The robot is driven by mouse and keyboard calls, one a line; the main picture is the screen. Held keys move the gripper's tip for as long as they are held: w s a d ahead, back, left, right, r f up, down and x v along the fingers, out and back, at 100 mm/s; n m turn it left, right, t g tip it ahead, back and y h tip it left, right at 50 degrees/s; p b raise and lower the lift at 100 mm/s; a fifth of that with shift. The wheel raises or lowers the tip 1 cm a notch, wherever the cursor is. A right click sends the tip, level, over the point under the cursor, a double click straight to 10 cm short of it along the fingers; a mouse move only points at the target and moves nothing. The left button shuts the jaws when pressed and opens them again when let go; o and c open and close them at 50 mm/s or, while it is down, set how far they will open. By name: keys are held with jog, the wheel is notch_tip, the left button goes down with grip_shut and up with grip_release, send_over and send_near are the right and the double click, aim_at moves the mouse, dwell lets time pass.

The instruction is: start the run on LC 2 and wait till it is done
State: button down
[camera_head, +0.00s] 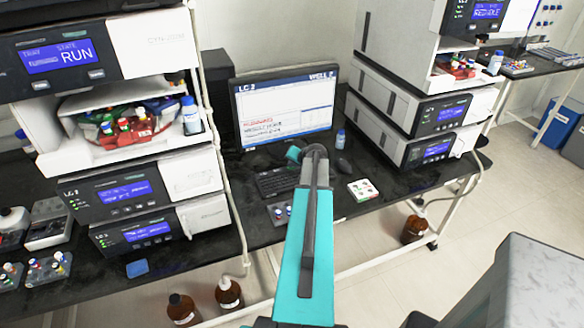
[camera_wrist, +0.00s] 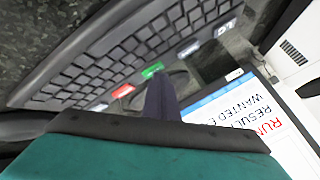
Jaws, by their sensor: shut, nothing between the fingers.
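A monitor (camera_head: 285,112) stands on the bench between two instrument stacks. Its header starts with "LC", the number too small to read surely, and red text shows on its page. Its screen (camera_wrist: 250,115) also shows in the wrist view, with a red line starting "RUN". The keyboard (camera_head: 275,183) lies before the monitor, partly hidden by my arm. In the wrist view the keyboard (camera_wrist: 130,50) has a green key (camera_wrist: 152,70) and a red key (camera_wrist: 122,90) along its edge. My gripper (camera_head: 297,154) is shut and empty, over the keyboard area; its dark fingertip (camera_wrist: 161,97) appears close to the green key. Contact cannot be told.
The left stack (camera_head: 115,190) has a top display (camera_head: 60,57) reading "RUN". The right stack (camera_head: 420,115) stands beside the monitor. A mouse (camera_head: 343,164), a small vial (camera_head: 341,138) and a white vial tray (camera_head: 363,190) lie right of my arm. Brown bottles (camera_head: 182,309) stand on the floor.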

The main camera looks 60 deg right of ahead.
jog(key=shift+r, duration=0.8)
jog(key=shift+r, duration=0.1)
jog(key=shift+r+p, duration=0.95)
jog(key=shift+r, duration=1.45)
